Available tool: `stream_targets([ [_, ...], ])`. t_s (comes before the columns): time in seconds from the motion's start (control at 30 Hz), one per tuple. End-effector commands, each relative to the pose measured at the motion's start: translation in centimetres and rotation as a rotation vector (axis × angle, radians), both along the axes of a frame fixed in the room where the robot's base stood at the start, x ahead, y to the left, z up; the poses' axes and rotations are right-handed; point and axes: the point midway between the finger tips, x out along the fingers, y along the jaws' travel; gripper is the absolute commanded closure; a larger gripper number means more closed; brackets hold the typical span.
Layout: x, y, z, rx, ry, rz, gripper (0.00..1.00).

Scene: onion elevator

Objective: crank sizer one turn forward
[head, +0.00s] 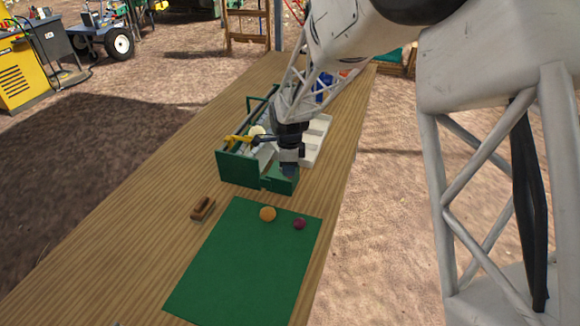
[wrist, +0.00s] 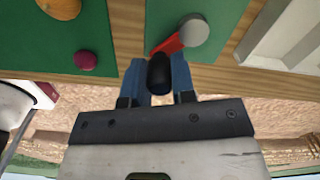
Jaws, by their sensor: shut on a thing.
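The green sizer box (head: 238,170) stands on the table with bars and rollers along its top. In the wrist view its green wall (wrist: 219,14) carries a grey round hub (wrist: 194,30) with a red crank arm (wrist: 168,45) ending in a black handle (wrist: 160,73). My gripper (head: 289,172) is at the near right side of the box. In the wrist view, the blue fingers of my gripper (wrist: 157,68) are shut on the black handle, one on each side. In the head view my gripper hides the crank.
An orange onion (head: 267,214) and a purple onion (head: 299,223) lie on the green mat (head: 242,265) in front of the box. A wooden brush (head: 203,209) lies left of the mat. A white tray (head: 318,138) is right of the box. Bare wooden table (head: 130,245) extends left.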

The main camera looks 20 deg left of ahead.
Motion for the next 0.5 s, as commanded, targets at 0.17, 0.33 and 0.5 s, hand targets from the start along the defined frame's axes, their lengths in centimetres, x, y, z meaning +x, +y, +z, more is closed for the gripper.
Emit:
stream_targets([
  [0.17,-0.39,0.56,0.08,0.002,-0.002,0.002,0.98],
  [0.33,-0.62,0.83,0.09,0.002,-0.003,0.001,0.98],
  [0.5,-0.66,0.86,0.09,0.002,-0.003,0.001,0.98],
])
